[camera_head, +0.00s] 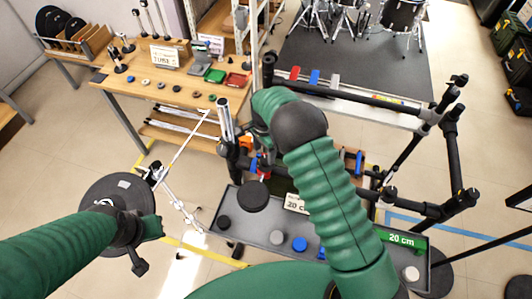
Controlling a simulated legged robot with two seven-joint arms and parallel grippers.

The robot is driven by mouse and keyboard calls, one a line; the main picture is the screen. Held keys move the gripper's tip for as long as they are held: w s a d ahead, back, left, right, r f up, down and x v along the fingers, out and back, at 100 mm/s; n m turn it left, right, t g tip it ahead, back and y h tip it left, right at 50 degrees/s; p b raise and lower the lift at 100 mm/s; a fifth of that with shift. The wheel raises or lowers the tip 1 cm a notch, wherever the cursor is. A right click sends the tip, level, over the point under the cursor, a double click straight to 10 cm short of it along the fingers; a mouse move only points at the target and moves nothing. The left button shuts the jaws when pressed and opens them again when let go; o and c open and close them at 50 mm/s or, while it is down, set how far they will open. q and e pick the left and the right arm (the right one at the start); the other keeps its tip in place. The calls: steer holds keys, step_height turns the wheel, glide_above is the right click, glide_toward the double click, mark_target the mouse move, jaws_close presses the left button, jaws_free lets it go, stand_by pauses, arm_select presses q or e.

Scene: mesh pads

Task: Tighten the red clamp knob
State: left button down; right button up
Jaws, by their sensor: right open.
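A small red part (264,174), probably the clamp knob, shows low on the black stand upright, just above the grey tray. My right arm reaches forward over the tray and bends down behind its dark elbow. My right gripper (257,158) is small and partly hidden there; it is open, close to the red part. I cannot tell whether it touches it. My left arm comes in from the left, and its dark end (140,262) hangs over the floor, away from the stand. The left fingers are not clear.
The grey tray (232,232) holds black, white and blue round pads. A green "20 cm" label (402,240) is at its right end. Black stand tubes (455,150) rise at right. A wooden workbench (160,82) stands at back left.

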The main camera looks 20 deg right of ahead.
steer(key=shift+w+d+r+p, duration=0.1)
steer(key=shift+w+r+p, duration=0.15)
steer(key=shift+r, duration=0.3)
steer(key=shift+w+r+p, duration=0.15)
steer(key=shift+r+p, duration=0.15)
steer(key=shift+r, duration=0.25)
steer(key=r, duration=0.1)
steer(key=s+r+p, duration=0.1)
steer(key=r, duration=0.1)
steer(key=shift+s+d+r+p, duration=0.1)
steer(key=shift+s+r+p, duration=0.1)
steer(key=shift+s+p, duration=0.1)
steer(key=shift+r+p, duration=0.3)
steer(key=r+p, duration=0.2)
arm_select(q)
steer(key=w+p+v, duration=0.2)
steer(key=p+v, duration=0.4)
steer(key=v, duration=0.6)
steer(key=shift+w+r+p, duration=0.25)
steer(key=shift+r+p, duration=0.15)
steer(key=shift+r, duration=0.15)
arm_select(e)
step_height(320, 180, up, 10)
glide_above(266, 157)
steer(key=shift+w, duration=0.2)
arm_select(q)
steer(key=shift+r, duration=0.1)
